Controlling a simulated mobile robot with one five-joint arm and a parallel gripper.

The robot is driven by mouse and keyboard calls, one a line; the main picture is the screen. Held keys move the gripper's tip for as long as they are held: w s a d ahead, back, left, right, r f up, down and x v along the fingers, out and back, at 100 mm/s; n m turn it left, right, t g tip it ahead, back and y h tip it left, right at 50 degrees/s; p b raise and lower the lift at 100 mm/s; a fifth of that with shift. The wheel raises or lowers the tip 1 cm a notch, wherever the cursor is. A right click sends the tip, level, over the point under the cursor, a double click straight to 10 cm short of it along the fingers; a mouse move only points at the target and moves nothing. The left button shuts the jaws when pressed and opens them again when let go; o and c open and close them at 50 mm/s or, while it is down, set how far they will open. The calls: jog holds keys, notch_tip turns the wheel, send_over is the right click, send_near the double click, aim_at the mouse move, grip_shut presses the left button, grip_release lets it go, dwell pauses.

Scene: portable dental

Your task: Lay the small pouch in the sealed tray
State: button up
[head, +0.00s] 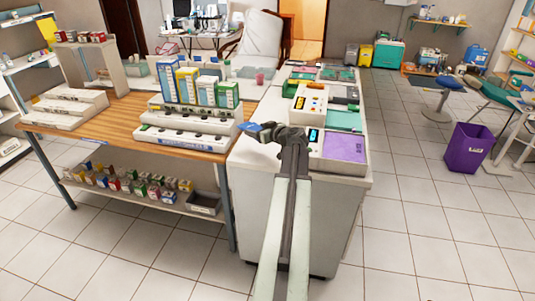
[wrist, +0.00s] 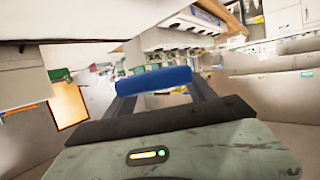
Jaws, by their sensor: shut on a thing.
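My gripper (head: 264,131) is shut on a small blue item, which looks like the small pouch (wrist: 153,82). In the wrist view the pouch lies crosswise between my two dark fingers. In the head view the pouch (head: 251,127) shows as a small blue patch at the gripper's left end, above the white counter's near left corner. A tray with a purple surface (head: 345,147) sits on the counter to the right of my gripper. A tray with a green surface (head: 344,121) lies behind it. I cannot tell which one is the sealed tray.
A wooden table (head: 110,120) with stepped white racks and several upright boxes (head: 206,90) stands left of my gripper. A white device with buttons (head: 309,103) stands on the counter behind the gripper. A purple bin (head: 468,147) is on the floor at right. The tiled floor between is clear.

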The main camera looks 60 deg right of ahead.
aim_at(263, 152)
jog(key=d, duration=0.1)
jog(key=m+h, duration=0.1)
jog(key=d, duration=0.1)
jog(key=shift+s+d+f+m+g+h, duration=0.3)
jog(key=shift+s+d, duration=0.05)
jog(key=shift+s, duration=0.05)
notch_tip(263, 152, down, 10)
jog(key=b, duration=1)
jog(key=shift+f, duration=0.1)
jog(key=shift+r, duration=0.25)
jog(key=shift+f, duration=0.1)
jog(key=o, duration=1.1)
jog(key=shift+f, duration=0.1)
jog(key=o, duration=0.5)
jog(key=shift+c, duration=0.2)
